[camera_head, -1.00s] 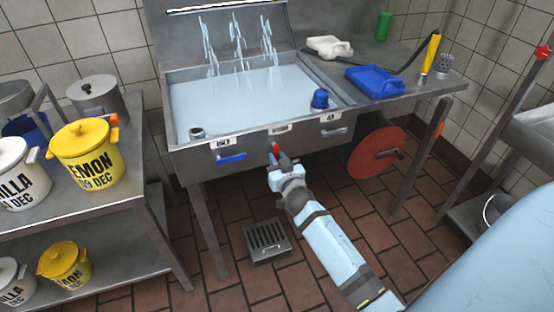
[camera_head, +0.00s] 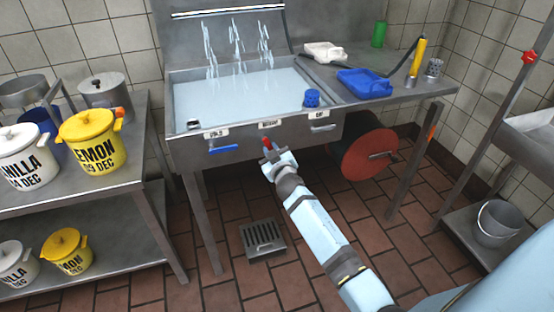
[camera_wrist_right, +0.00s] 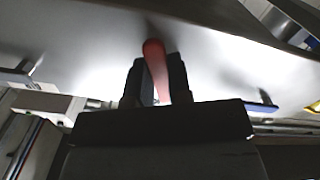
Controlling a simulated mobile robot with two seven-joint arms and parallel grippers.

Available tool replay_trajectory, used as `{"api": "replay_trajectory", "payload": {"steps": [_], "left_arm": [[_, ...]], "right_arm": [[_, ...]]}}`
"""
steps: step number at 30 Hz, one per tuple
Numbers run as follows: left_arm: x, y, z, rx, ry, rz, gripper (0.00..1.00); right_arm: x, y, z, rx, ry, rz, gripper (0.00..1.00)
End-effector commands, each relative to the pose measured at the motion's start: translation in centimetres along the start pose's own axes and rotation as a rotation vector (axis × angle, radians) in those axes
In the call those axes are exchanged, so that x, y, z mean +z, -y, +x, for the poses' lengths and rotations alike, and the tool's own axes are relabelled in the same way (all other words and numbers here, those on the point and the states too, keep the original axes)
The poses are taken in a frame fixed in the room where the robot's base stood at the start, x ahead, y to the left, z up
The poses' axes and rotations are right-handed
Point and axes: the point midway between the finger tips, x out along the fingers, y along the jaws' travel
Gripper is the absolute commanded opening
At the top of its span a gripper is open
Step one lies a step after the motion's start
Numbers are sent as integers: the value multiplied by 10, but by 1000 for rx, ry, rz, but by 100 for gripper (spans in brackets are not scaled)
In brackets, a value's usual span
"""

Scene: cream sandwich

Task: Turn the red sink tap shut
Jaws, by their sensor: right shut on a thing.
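The red tap handle (camera_head: 267,144) is on the sink's front panel, below the middle label. In the right wrist view the red handle (camera_wrist_right: 155,66) stands between the two dark fingers. My right gripper (camera_head: 271,153) is shut on it, and the fingers hide its lower part. The handle leans slightly in the head view. The steel sink (camera_head: 185,158) is full of water, and several streams still fall into it at the back. My left gripper is not in view.
A blue lever (camera_head: 223,149) is left of the red handle and a grey lever (camera_head: 323,128) is right of it. A red reel (camera_head: 360,155) hangs below the counter. A shelf with a yellow lemon bucket (camera_head: 92,143) stands left. A floor drain (camera_head: 262,238) lies below.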

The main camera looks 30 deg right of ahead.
Motion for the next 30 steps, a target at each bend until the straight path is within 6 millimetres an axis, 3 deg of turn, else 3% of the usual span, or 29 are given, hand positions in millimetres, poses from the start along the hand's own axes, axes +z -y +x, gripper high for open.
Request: {"api": "replay_trajectory", "payload": {"steps": [30], "left_arm": [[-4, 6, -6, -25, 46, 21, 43]], "right_arm": [[-20, -32, 6, 2, 0, -939, 0]]}}
